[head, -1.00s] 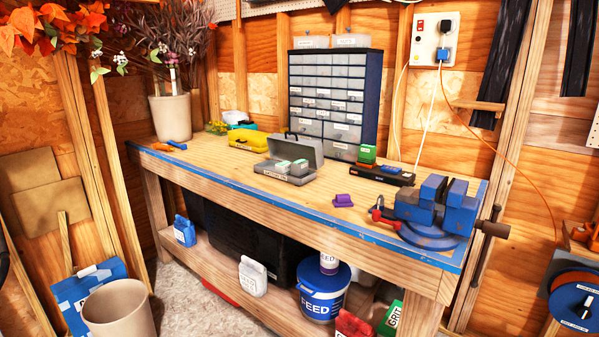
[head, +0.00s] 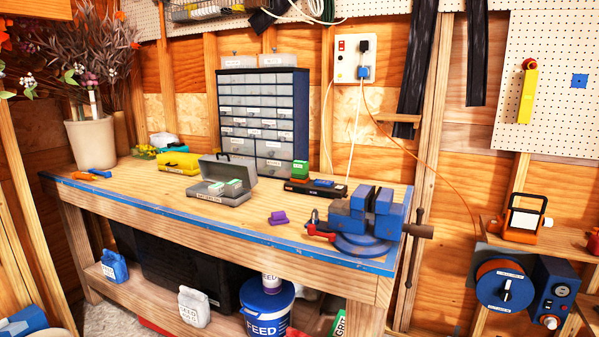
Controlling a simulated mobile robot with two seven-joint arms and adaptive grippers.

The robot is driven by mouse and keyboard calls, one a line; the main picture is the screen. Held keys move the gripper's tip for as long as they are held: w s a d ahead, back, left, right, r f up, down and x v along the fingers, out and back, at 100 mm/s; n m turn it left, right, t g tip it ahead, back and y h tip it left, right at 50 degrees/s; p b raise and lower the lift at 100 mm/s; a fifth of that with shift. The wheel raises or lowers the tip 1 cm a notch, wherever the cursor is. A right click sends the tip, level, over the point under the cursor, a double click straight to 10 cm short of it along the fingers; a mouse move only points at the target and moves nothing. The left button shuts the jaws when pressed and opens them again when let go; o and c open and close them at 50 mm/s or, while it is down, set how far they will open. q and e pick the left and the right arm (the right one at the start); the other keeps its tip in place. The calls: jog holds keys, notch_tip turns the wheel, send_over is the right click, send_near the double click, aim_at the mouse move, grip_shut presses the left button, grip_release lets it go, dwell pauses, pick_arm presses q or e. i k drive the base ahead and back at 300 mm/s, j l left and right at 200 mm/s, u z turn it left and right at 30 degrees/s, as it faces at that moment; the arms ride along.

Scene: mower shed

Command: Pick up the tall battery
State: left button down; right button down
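A green block with a white label (head: 300,168), which looks like a battery, stands upright on a long black base (head: 316,188) at the back right of the workbench. It has a reddish part under it. Two lower green-and-white blocks (head: 233,187) lie in an open grey case (head: 226,196) left of it. I cannot tell for certain which of these is the tall battery. Neither of my grippers is in view.
The workbench (head: 190,205) has a blue front edge. A blue vise (head: 368,220) stands at its right end, and a small purple object (head: 278,218) lies near the front. A drawer cabinet (head: 262,120) stands behind. A yellow case (head: 178,163) sits further left.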

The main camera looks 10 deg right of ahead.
aim_at(300, 168)
jog(key=i+j+z, duration=0.1)
jog(key=j, duration=0.2)
jog(key=i+j+z, duration=0.2)
jog(key=j, duration=0.45)
jog(key=i+j+z, duration=0.1)
jog(key=i+j, duration=0.15)
jog(key=i+j+z, duration=0.1)
jog(key=j, duration=0.3)
